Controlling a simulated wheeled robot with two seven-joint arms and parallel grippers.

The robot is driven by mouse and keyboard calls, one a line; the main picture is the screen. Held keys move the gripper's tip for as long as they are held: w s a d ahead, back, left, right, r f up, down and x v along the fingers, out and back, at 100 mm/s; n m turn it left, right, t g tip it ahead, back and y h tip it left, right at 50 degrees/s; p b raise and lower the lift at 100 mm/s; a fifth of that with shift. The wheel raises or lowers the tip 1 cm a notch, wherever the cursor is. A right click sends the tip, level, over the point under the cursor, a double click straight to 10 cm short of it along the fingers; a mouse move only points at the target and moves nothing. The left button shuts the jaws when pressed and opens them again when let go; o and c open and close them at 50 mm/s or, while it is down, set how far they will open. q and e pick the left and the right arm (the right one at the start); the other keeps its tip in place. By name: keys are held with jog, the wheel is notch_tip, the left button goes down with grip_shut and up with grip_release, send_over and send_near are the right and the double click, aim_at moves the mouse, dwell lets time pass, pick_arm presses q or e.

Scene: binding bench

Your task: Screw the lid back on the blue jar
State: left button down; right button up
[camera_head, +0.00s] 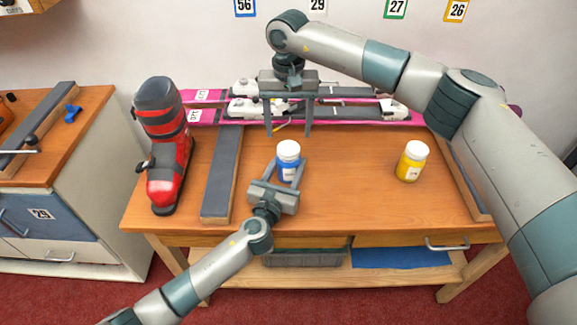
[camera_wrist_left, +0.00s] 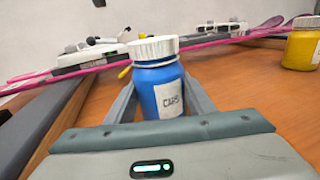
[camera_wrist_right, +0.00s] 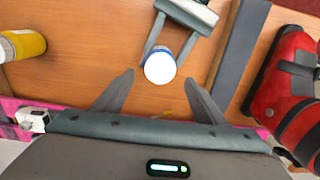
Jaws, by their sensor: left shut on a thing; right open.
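The blue jar (camera_head: 289,168) stands upright on the wooden bench, with a pale label in the left wrist view (camera_wrist_left: 168,97). A white lid (camera_head: 288,148) sits on its mouth; in the left wrist view the lid (camera_wrist_left: 153,48) looks a little tilted above a pale rim. I cannot tell whether its thread has caught. My left gripper (camera_head: 290,162) is shut on the jar's body, from the front. My right gripper (camera_head: 288,134) is open and empty, pointing down just behind and above the lid. In the right wrist view the lid (camera_wrist_right: 160,68) shows just beyond its fingertips.
A yellow jar (camera_head: 412,162) with a white lid stands to the right. A red ski boot (camera_head: 167,160) and a grey-topped bar (camera_head: 222,175) are on the left. Pink skis (camera_head: 350,112) with bindings lie along the back. The bench between the two jars is clear.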

aim_at(288, 147)
jog(key=shift+f, duration=2.9)
jog(key=c, duration=1.1)
jog(key=shift+c, duration=0.2)
